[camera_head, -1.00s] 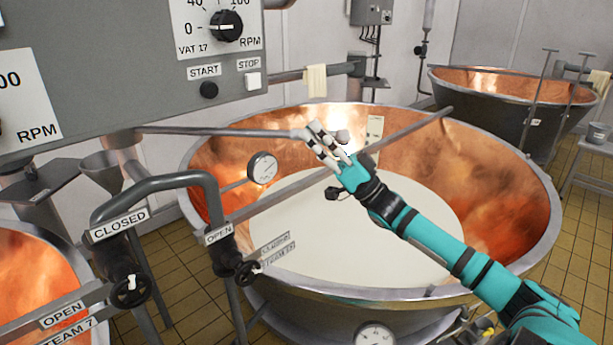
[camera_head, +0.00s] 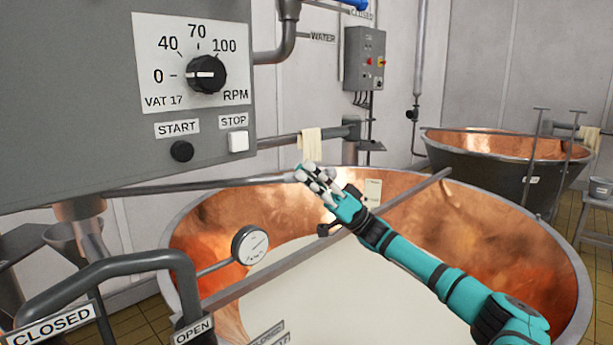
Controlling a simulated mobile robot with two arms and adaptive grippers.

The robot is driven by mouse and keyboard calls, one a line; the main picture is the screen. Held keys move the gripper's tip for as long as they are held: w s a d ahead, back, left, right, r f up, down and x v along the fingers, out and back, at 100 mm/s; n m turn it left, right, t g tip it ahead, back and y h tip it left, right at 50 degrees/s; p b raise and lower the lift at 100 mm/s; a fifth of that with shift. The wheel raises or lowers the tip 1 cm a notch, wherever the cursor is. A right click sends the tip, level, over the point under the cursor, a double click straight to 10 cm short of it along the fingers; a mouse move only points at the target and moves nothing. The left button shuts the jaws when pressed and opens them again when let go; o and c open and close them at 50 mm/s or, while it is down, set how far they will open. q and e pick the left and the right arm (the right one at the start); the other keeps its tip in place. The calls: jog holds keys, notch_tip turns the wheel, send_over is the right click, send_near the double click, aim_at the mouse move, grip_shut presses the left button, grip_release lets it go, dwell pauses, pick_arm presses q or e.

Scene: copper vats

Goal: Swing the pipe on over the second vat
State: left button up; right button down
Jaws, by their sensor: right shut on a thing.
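The pipe (camera_head: 215,184) is a thin grey tube that runs from the left, under the control box, to the back rim of the large copper vat (camera_head: 470,215). My right gripper (camera_head: 308,178), with pale fingers on a teal arm, is shut on the pipe's free end, which its fingers mostly hide. It is above the vat's back rim. This near vat holds white liquid. A second copper vat (camera_head: 478,170) with a dark outside stands farther back at the right. My left gripper is not in view.
The grey control box (camera_head: 90,90) with dial and buttons fills the upper left. A metal bar (camera_head: 330,240) crosses the near vat, with a gauge (camera_head: 250,245) beside it. Bent pipework (camera_head: 110,265) stands front left. A towel (camera_head: 311,145) hangs behind.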

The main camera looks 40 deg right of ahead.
jog(key=c, duration=1.4)
grip_release()
jog(key=shift+w+d+f, duration=0.15)
jog(key=shift+w, duration=0.05)
jog(key=shift+o, duration=1.4)
jog(key=shift+w+d+f, duration=0.1)
jog(key=shift+w+f, duration=0.05)
jog(key=shift+w, duration=0.15)
jog(key=shift+s, duration=0.2)
jog(key=v, duration=1.2)
jog(key=shift+w+m, duration=0.15)
jog(key=shift+m, duration=0.15)
